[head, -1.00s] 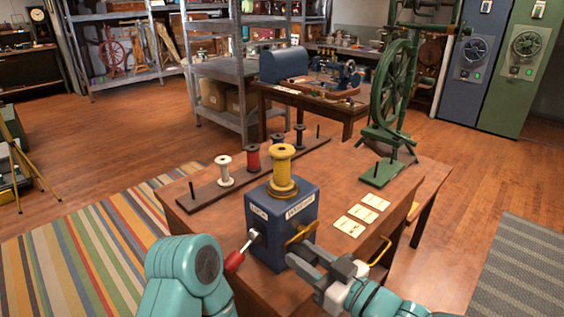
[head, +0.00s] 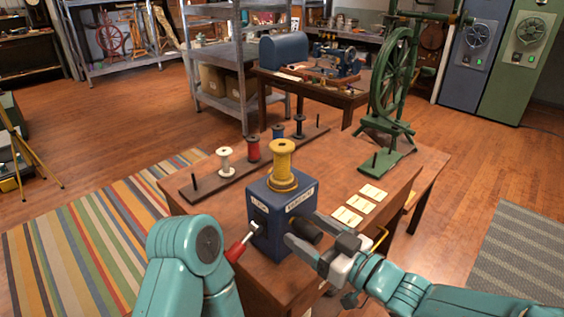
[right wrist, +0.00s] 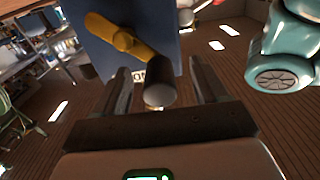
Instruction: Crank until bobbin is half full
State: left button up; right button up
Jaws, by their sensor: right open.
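The blue winder box (head: 268,222) stands at the near edge of the wooden table with a yellow bobbin (head: 282,163) upright on top. How much thread is on the bobbin is hard to tell. A lever with a red grip (head: 238,248) sticks out of the left face. The crank's dark handle (head: 305,230) is on the right face; the right wrist view shows it at the end of the yellow crank arm (right wrist: 116,36). My right gripper (right wrist: 160,82) is open, its fingers on either side of the handle.
A rack with spools (head: 253,150) stands behind the winder. Paper cards (head: 360,205) lie to its right. A green spinning wheel (head: 392,90) stands at the table's far right. A second table (head: 310,90) with a sewing machine is beyond.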

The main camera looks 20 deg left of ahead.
jog(key=shift+v, duration=4.5)
jog(key=d+f+m+t+h+p, duration=0.1)
jog(key=d+f+m+h+p, duration=0.95)
jog(key=f, duration=0.65)
jog(key=s+d+f+m+g, duration=0.1)
jog(key=s+d+f+g, duration=0.1)
jog(key=s, duration=0.3)
jog(key=s+d+f+m+g+h, duration=0.1)
jog(key=s+d+f+m+g, duration=0.1)
jog(key=s+f, duration=0.3)
jog(key=s+d+f+m+g+h+p, duration=0.1)
jog(key=s+d+f+m+g, duration=0.1)
jog(key=s, duration=0.5)
jog(key=shift+d+f+g, duration=0.4)
jog(key=shift+f, duration=0.4)
